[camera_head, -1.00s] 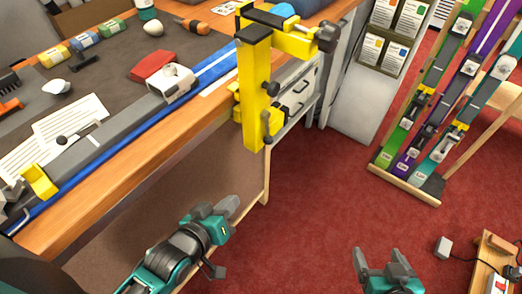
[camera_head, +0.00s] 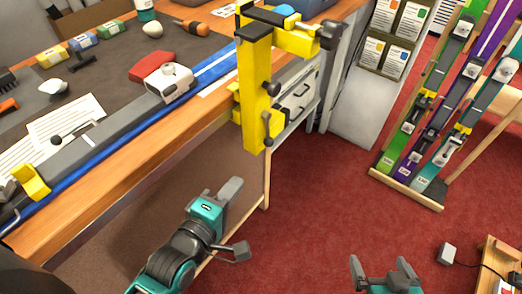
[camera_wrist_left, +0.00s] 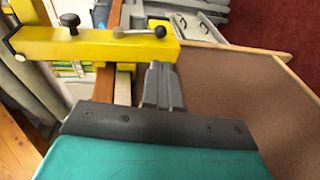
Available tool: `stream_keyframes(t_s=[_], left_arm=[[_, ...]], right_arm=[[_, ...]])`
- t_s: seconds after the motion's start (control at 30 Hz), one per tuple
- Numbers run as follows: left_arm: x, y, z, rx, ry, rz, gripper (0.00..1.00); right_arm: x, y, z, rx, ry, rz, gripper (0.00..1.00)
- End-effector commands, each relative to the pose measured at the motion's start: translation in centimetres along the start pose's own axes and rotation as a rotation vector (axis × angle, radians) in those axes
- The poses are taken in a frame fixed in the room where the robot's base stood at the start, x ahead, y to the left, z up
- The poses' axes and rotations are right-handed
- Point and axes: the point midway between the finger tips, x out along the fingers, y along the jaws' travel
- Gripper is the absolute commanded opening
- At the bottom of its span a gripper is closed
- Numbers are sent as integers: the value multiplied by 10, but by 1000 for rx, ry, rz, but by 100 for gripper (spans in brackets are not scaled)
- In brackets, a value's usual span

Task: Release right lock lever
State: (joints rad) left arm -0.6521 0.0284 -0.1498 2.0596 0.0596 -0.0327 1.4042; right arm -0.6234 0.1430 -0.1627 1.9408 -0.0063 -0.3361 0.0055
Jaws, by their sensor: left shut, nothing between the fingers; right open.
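The right yellow clamp (camera_head: 256,95) stands at the right end of the bench, with a black knob (camera_head: 272,88) on its side. A small lever (camera_head: 267,127) hangs low on it. In the left wrist view the yellow clamp bar (camera_wrist_left: 90,45) carries a silver lever (camera_wrist_left: 138,33) with a black ball end, and a separate black knob (camera_wrist_left: 70,22). My left gripper (camera_head: 233,188) is below and left of the clamp, apart from the lever. Its fingers are together and empty in the left wrist view (camera_wrist_left: 160,70), just below the lever there. My right gripper (camera_head: 383,268) is open and empty at the bottom.
A second yellow clamp (camera_head: 30,181) is at left. A ski rack (camera_head: 405,190) stands at right. The red floor (camera_head: 320,200) between is clear.

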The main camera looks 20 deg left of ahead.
Motion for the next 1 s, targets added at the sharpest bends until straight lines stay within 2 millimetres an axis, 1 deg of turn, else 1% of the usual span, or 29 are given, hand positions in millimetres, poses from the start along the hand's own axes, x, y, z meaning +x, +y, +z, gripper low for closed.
stream_keyframes(t_s=[0.17, 0.5, 0.7, 0.8, 1.0], left_arm=[[23, 1, 0, 0, 1, 4, 0], [87, 0, 0, 2, 0, 3, 0], [118, 0, 0, 0, 0, 3, 0], [127, 0, 0, 2, 0, 2, 0], [136, 0, 0, 1, 0, 0, 0]], right_arm=[[1, 0, 2, 0, -2, 0, 100], [4, 0, 7, 0, -3, 0, 100], [5, 0, 10, 0, -3, 0, 100], [6, 0, 11, 0, -3, 0, 100], [6, 0, 11, 0, -3, 0, 100]])
